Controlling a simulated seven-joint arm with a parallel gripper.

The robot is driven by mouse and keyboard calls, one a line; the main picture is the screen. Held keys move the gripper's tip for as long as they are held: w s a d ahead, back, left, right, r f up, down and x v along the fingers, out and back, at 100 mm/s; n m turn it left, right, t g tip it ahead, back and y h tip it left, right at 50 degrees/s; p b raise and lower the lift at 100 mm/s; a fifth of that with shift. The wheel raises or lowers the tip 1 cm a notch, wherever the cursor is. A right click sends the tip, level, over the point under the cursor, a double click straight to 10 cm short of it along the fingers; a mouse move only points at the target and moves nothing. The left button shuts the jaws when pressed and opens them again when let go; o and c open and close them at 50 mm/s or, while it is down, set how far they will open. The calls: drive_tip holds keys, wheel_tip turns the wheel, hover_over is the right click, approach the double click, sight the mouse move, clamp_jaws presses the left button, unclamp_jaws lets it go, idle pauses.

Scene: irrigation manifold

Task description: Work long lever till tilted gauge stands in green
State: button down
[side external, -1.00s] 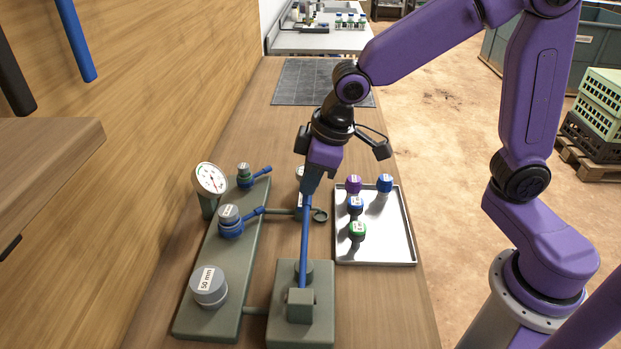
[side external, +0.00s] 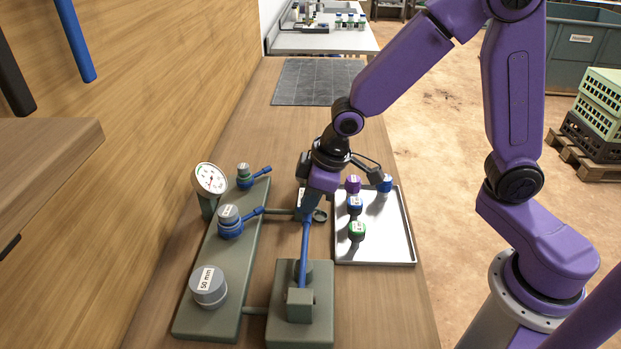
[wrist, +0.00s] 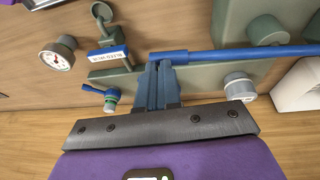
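The long blue lever (side external: 305,245) rises from a grey-green pump block (side external: 300,305). My gripper (side external: 307,213) is shut on its free end; in the wrist view the fingers (wrist: 158,72) are closed around the lever (wrist: 230,53) near its tip. The tilted gauge (side external: 210,180) has a round white face on a green post at the left of the manifold plate (side external: 228,262). Its face shows small coloured marks, but its needle is too small to read surely.
The plate carries a green-ringed valve (side external: 245,177), a blue valve (side external: 230,222) and a grey 50 mm cap (side external: 209,287). A metal tray (side external: 385,245) with several coloured caps stands right of the lever. The wooden wall is at left.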

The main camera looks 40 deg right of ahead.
drive_tip(key=shift+d+f, duration=0.15)
wheel_tip(320, 180, up, 5)
drive_tip(key=shift+w+f, duration=0.1)
drive_tip(key=shift+f, duration=0.05)
drive_tip(key=d+r, duration=0.3)
drive_tip(key=r, duration=0.6)
drive_tip(key=shift+s+d, duration=0.2)
drive_tip(key=shift+s, duration=0.1)
idle(1.1)
wheel_tip(320, 180, up, 6)
drive_tip(key=m+g+h, duration=0.1)
drive_tip(key=m+h, duration=0.3)
drive_tip(key=m, duration=1.4)
hover_over(304, 231)
drive_tip(key=shift+s, duration=0.15)
